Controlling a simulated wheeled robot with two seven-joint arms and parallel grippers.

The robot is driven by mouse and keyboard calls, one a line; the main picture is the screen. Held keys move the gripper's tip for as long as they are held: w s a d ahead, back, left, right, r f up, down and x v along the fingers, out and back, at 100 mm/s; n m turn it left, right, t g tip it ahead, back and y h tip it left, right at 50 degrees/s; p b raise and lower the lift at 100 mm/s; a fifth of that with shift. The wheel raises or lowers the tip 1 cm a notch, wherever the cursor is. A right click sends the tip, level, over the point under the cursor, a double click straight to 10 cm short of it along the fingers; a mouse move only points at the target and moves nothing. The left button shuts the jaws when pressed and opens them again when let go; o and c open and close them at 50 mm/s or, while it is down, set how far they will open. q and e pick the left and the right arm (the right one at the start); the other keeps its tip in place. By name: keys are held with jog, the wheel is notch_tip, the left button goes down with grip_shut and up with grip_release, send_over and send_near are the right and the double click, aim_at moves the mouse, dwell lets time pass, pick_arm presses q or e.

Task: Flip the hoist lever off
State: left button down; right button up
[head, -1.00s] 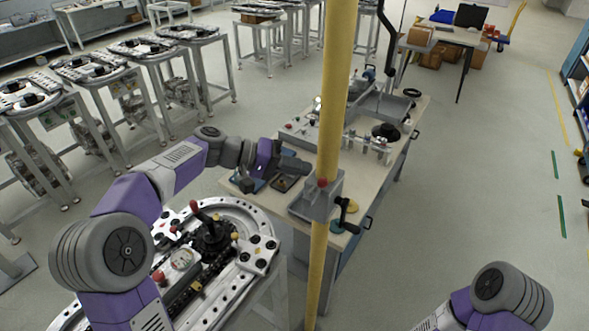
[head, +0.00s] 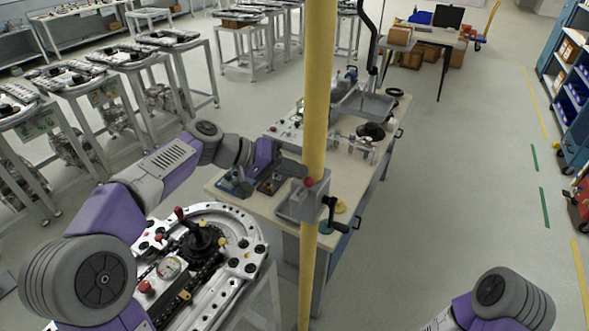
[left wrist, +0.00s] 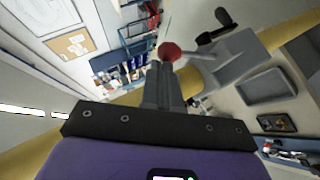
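The hoist lever ends in a red knob (head: 309,182) beside the yellow pole, on a grey box (head: 296,207). In the left wrist view the red knob (left wrist: 169,52) sits on a short grey rod reaching from the grey box (left wrist: 236,58). My left gripper (head: 298,170) is just left of the pole, close to the knob; the pole partly hides its tip. In the left wrist view its fingers (left wrist: 164,70) look together, with the knob just beyond their tips. I cannot tell whether they touch it. My right gripper is out of view; only part of that arm shows.
A black crank handle (head: 333,214) sticks out from the grey box. The yellow pole (head: 317,90) stands in front of a workbench (head: 232,200) with parts on it. A round machine assembly (head: 247,238) lies below my left arm. The floor at right is open.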

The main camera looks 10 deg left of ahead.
pick_arm(q)
jog(key=shift+d, duration=0.1)
jog(key=shift+a+r+p, duration=0.25)
jog(key=shift+r+p, duration=0.05)
jog(key=shift+p, duration=0.05)
jog(key=w+r+p+v, duration=0.1)
jog(key=w+p+v, duration=0.1)
jog(key=v, duration=1)
jog(key=shift+a+r, duration=0.2)
jog(key=shift+r, duration=0.1)
